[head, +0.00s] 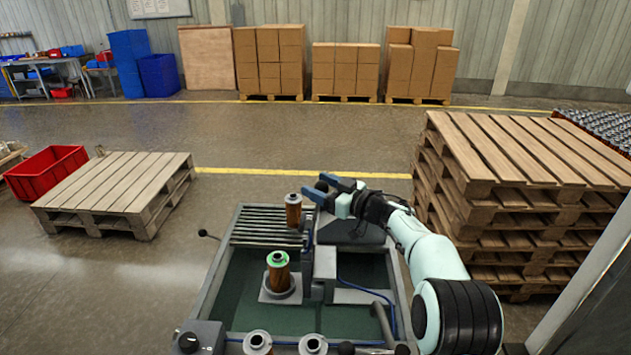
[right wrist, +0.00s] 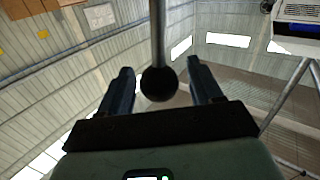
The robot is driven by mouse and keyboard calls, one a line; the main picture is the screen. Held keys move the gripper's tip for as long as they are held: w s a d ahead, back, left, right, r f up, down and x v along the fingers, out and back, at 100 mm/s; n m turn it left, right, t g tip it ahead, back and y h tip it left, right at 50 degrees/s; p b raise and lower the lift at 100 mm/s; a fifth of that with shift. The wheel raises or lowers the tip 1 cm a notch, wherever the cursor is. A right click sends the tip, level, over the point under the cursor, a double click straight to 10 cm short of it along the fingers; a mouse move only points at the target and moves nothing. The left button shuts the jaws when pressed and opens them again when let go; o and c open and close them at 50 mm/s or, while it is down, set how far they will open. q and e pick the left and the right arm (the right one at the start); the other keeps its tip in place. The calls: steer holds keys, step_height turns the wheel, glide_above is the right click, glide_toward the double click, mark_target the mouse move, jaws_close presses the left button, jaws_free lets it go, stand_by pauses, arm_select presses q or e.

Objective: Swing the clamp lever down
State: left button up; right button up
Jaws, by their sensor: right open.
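My right gripper (head: 316,185) is open above the bench fixture. Its two blue fingers stand on either side of a black ball knob (right wrist: 159,84), which I take as the end of the clamp lever. A grey rod (right wrist: 157,30) runs from the knob towards the top of the right wrist view. I cannot tell whether the fingers touch the knob. In the head view the knob is small between the fingers, and most of the lever is hidden. A brown filter cartridge with a green top ring (head: 278,260) stands upright in a grey holder (head: 280,296). My left gripper is not in view.
Another cartridge (head: 293,210) stands on the rollers (head: 262,225), left of the gripper. More cartridges (head: 257,342) stand at the front edge. A thin rod with a black ball (head: 202,233) sticks out left. Stacked pallets (head: 520,150) stand close on the right.

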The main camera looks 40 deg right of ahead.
steer(key=shift+x, duration=0.8)
